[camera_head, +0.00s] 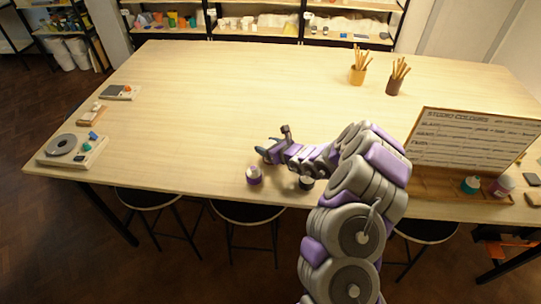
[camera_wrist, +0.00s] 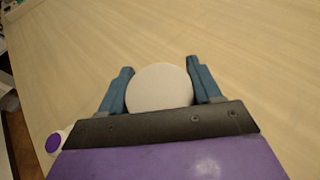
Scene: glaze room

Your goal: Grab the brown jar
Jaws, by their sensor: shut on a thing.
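My gripper (camera_head: 265,154) is low over the near middle of the wooden table in the head view. In the wrist view my gripper (camera_wrist: 160,82) has its two blue fingers on either side of a round thing with a pale, flat top (camera_wrist: 160,87), and it is shut on it.
A sign board (camera_head: 472,143) is at the right. The table's far middle is clear.

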